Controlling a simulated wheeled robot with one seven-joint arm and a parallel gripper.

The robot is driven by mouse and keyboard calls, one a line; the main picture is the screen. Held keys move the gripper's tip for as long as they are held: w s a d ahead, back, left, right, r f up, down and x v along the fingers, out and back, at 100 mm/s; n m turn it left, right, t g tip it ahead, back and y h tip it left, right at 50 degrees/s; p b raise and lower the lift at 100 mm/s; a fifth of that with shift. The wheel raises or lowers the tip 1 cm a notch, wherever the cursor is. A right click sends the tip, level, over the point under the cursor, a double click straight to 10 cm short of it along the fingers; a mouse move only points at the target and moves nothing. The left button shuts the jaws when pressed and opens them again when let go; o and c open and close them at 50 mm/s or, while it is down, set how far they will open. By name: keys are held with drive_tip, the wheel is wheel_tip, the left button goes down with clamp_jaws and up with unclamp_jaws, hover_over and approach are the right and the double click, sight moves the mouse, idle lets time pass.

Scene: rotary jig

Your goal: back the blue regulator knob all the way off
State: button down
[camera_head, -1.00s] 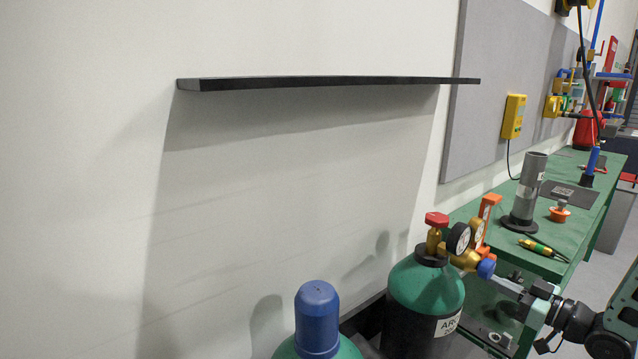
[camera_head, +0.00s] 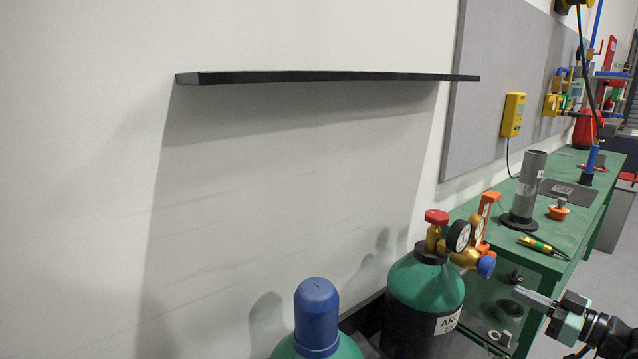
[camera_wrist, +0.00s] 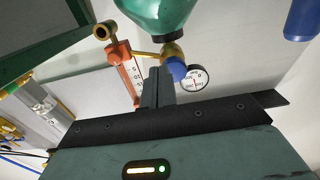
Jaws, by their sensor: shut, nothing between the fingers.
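The blue regulator knob (camera_head: 486,267) sticks out to the right of the brass regulator (camera_head: 466,258) on the green-topped cylinder (camera_head: 424,284). In the wrist view the blue knob (camera_wrist: 177,69) shows just beyond my fingertips, beside a round gauge (camera_wrist: 193,78). My gripper (camera_head: 517,291) is shut and empty, to the right of and a little below the knob, with a visible gap between them in the head view. The fingers hide part of the regulator in the wrist view.
An orange flowmeter (camera_head: 485,215) and gauge (camera_head: 459,236) stand close to the knob. A green bench (camera_head: 575,225) is behind, holding a grey tube (camera_head: 524,190). A black shelf (camera_head: 330,77) is on the wall.

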sight(486, 266)
drive_tip(key=shift+d, duration=0.1)
drive_tip(key=w+a+n+b, duration=0.4)
drive_tip(key=n+b, duration=0.2)
drive_tip(key=b, duration=0.3)
drive_tip(key=shift+a, duration=0.35)
idle(0.6)
drive_tip(key=shift+r, duration=0.25)
idle(0.5)
